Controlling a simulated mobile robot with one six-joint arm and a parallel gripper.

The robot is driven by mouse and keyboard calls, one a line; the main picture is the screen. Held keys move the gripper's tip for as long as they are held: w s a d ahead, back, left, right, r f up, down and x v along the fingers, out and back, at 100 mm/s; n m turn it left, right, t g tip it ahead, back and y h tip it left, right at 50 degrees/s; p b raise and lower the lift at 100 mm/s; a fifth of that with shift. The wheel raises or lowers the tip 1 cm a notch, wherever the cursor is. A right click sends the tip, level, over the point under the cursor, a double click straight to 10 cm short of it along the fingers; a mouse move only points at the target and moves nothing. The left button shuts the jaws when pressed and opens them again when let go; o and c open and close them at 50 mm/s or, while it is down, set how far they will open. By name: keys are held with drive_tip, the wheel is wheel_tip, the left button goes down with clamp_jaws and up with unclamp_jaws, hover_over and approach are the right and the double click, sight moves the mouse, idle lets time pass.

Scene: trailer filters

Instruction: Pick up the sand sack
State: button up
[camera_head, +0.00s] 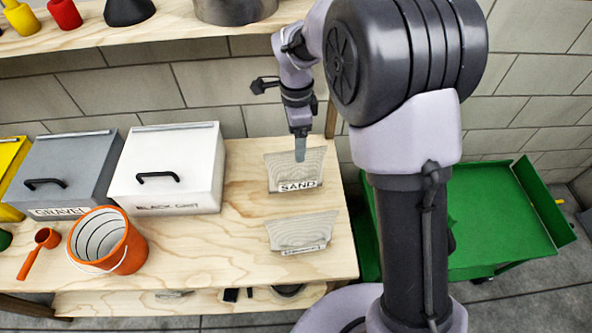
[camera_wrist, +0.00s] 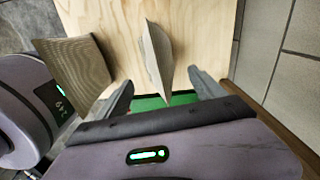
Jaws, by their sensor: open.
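The sand sack (camera_head: 296,171) is a pale grey, upright, flattened sack with a "SAND" label, standing near the right end of the wooden workbench. My gripper (camera_head: 300,150) is above it, pointing down, its fingertips in front of the sack's upper part in the head view. In the wrist view a thin pale sack (camera_wrist: 157,58) seen edge-on extends toward the space between the two open fingers of my gripper (camera_wrist: 162,88). I cannot tell whether the fingers touch it. A second similar sack (camera_head: 302,232) stands nearer the bench front; its label is too small to read.
A white "BLACK GRIT" box (camera_head: 168,165), a grey "GRAVEL" box (camera_head: 70,172), an orange bucket (camera_head: 128,258) and an orange scoop (camera_head: 38,250) occupy the bench's left. A shelf (camera_head: 150,35) hangs above. A green cart (camera_head: 500,215) stands right of the bench.

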sight(296, 172)
wheel_tip(296, 172, down, 9)
drive_tip(key=b, duration=0.3)
drive_tip(key=shift+a+b, duration=0.1)
drive_tip(key=shift+b, duration=0.3)
drive_tip(key=shift+r, duration=0.15)
drive_tip(key=shift+c, duration=0.5)
clamp_jaws()
